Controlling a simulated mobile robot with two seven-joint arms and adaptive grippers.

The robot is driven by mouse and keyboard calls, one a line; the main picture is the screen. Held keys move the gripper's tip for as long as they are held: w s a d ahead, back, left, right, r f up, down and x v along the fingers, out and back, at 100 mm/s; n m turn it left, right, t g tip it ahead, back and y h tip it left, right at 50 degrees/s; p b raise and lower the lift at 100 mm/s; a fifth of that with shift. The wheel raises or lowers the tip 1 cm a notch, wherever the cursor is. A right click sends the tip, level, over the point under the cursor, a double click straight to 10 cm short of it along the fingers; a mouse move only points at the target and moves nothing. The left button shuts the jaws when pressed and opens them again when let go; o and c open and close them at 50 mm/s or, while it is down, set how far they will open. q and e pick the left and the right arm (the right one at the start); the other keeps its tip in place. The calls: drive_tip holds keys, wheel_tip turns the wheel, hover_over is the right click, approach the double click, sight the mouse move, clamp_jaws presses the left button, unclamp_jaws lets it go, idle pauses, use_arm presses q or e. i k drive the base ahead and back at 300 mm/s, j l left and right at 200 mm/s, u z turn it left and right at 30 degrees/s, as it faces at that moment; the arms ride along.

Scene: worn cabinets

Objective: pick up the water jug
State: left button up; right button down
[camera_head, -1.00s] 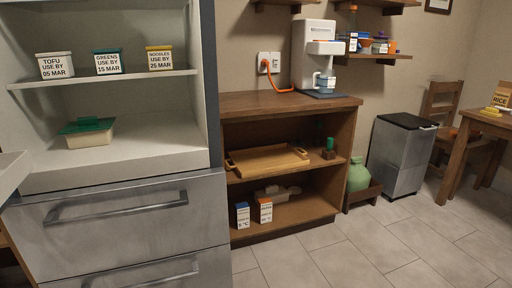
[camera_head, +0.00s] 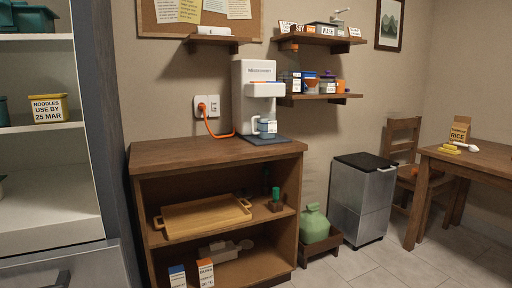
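A rounded green jug (camera_head: 314,224) with a short neck or handle at its top is the likeliest water jug. It stands upright in a low brown wooden crate (camera_head: 320,248) on the floor, between the wooden cabinet and the grey bin. Its lower part is hidden by the crate. Neither of my grippers is in view.
The wooden cabinet (camera_head: 220,150) holds a wooden tray (camera_head: 203,215) and small boxes. The grey bin (camera_head: 362,200) stands right of the crate. A table (camera_head: 480,158) and chair (camera_head: 404,140) are at the right. The open fridge (camera_head: 90,120) is at the left. Tiled floor shows in front.

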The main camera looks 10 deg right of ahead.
sight(267, 121)
drive_tip(key=i+l, duration=0.2)
drive_tip(key=l, duration=0.15)
drive_tip(key=i+l, duration=0.15)
drive_tip(key=l, duration=0.25)
drive_tip(key=i+l, duration=0.2)
drive_tip(key=l, duration=0.15)
drive_tip(key=i+l, duration=0.2)
drive_tip(key=l, duration=0.15)
drive_tip(key=i+l, duration=0.2)
drive_tip(key=l, duration=0.15)
drive_tip(key=i+l, duration=0.15)
drive_tip(key=l, duration=0.25)
